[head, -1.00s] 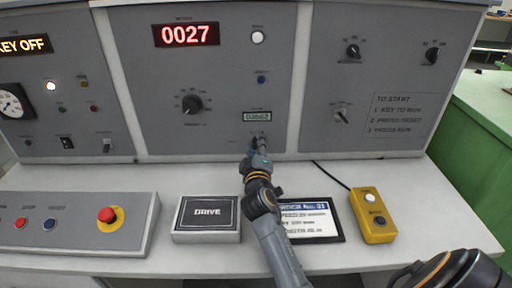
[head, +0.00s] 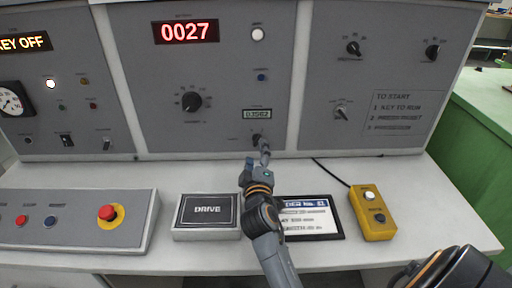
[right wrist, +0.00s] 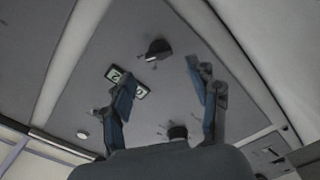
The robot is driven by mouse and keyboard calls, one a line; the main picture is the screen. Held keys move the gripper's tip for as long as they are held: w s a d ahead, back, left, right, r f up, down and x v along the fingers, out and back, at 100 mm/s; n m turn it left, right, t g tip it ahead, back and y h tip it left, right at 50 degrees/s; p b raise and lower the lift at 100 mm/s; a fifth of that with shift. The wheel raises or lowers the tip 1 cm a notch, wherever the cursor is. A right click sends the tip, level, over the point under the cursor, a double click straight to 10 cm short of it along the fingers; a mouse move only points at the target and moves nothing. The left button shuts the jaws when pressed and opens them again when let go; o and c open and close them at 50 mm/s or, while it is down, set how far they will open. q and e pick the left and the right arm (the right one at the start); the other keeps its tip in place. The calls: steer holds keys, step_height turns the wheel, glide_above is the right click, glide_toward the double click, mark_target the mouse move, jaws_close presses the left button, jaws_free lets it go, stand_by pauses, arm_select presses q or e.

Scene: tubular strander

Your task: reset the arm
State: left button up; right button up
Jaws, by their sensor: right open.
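My right gripper (head: 258,160) is in front of the lower middle of the grey panel, just below a small dark knob (head: 257,140). In the right wrist view its two fingers (right wrist: 165,100) stand wide apart with nothing held between them. A dark knob (right wrist: 177,132) shows between the fingers, low in that view, and a larger knob (right wrist: 157,50) shows beyond them. A small counter display (head: 257,114) is above the small knob; in the right wrist view the left finger partly hides it. My left gripper is not in view.
On the desk, a DRIVE box (head: 206,212) is left of my right arm. A tablet (head: 312,218), partly behind the arm, and a yellow button box (head: 373,212) are on the right. A red emergency button (head: 107,213) is on the left console. A red display (head: 186,33) reads 0027.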

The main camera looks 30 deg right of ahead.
steer(key=shift+v, duration=1.1)
